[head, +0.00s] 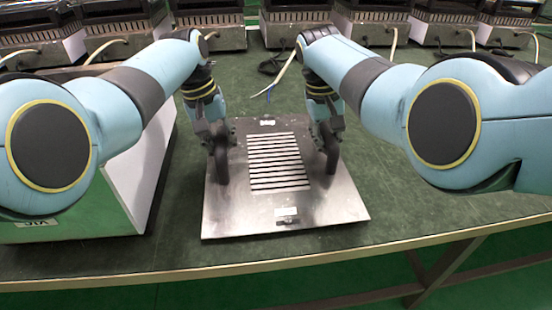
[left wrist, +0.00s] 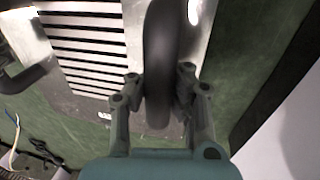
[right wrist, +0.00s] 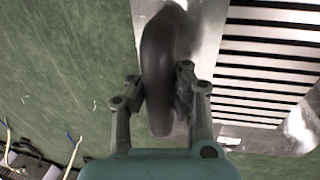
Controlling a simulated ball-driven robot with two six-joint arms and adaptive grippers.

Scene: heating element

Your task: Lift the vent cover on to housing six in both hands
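The vent cover (head: 235,215) is a bare metal plate with a block of dark slots in its middle and a dark upright handle on each side. It appears to lie flat on the green table near the front edge. My left gripper (head: 219,140) is around the left handle (left wrist: 160,60), with its fingers closed against both sides. My right gripper (head: 329,132) is around the right handle (right wrist: 160,75) in the same way. The slots also show in both wrist views. I cannot tell which of the back units is housing six.
A row of metal housings (head: 213,38) with cables stands along the back of the table. Loose cables (head: 283,75) lie behind the cover. The table to the right (head: 400,200) is clear.

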